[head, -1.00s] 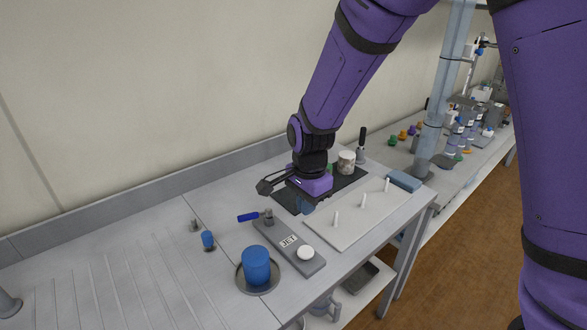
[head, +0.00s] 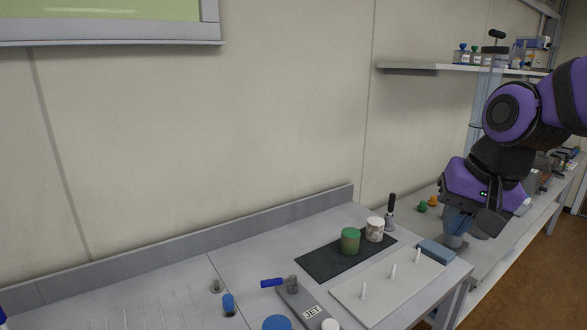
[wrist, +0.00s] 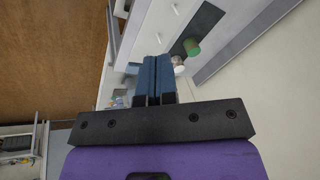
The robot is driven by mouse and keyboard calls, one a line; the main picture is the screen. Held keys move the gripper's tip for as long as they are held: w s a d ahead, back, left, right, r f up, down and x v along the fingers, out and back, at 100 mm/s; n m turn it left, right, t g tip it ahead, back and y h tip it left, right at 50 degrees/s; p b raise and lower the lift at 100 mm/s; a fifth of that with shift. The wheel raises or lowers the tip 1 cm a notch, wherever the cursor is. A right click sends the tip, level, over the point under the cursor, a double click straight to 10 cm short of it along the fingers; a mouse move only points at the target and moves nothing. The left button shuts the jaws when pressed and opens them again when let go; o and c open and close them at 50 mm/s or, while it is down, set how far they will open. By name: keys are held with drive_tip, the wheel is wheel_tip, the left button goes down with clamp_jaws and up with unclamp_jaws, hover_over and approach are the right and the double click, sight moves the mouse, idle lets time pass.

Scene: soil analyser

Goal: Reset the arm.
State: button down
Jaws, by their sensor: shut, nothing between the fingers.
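My gripper (head: 458,226) is at the right of the head view, raised and pointing down, to the right of the bench with the dark mat (head: 325,262). In the wrist view its two blue fingers (wrist: 155,66) are side by side and shut, with nothing between them. My purple and black arm is bent and enters from the right edge.
A green cylinder (head: 350,241) and a white mottled jar (head: 375,229) stand on the mat. A shelf (head: 407,69) hangs behind.

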drive_tip(key=s+d+r+n+t+h, duration=0.1)
drive_tip(key=s+d+r+n, duration=0.1)
drive_tip(key=s, duration=0.3)
drive_tip(key=s+d+r+n+t, duration=0.1)
drive_tip(key=s+d+r, duration=0.1)
drive_tip(key=s, duration=0.3)
drive_tip(key=shift+s+d+n+h, duration=0.25)
drive_tip(key=shift+d+n+h, duration=0.15)
drive_tip(key=shift+d, duration=0.3)
drive_tip(key=shift+w, duration=0.15)
